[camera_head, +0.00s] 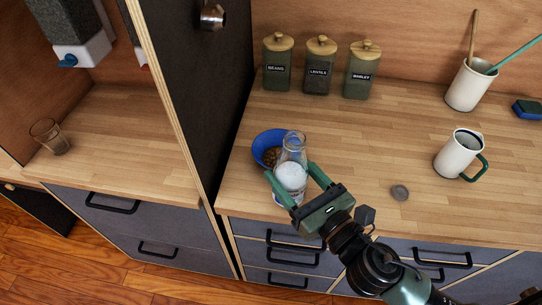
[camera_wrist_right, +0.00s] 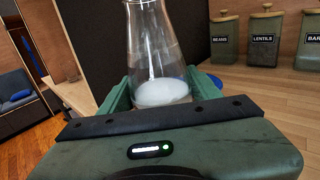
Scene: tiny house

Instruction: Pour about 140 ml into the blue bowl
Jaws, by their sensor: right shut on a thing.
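The blue bowl (camera_head: 262,145) stands on the counter near the dark upright panel, with something brown and grainy in it. A clear glass flask (camera_head: 293,152) holds white contents in its lower part. My right gripper (camera_head: 288,184) is shut on the flask, which looks about upright, in front of the bowl and partly covering it. In the right wrist view the flask (camera_wrist_right: 152,50) stands between the green fingers, and a bit of the blue bowl (camera_wrist_right: 215,81) shows behind the right finger. I cannot tell whether the flask touches the counter. My left gripper is not in view.
Three labelled canisters (camera_head: 319,66) stand at the back. The dark panel (camera_head: 195,85) rises close left of the bowl. The counter's middle is clear.

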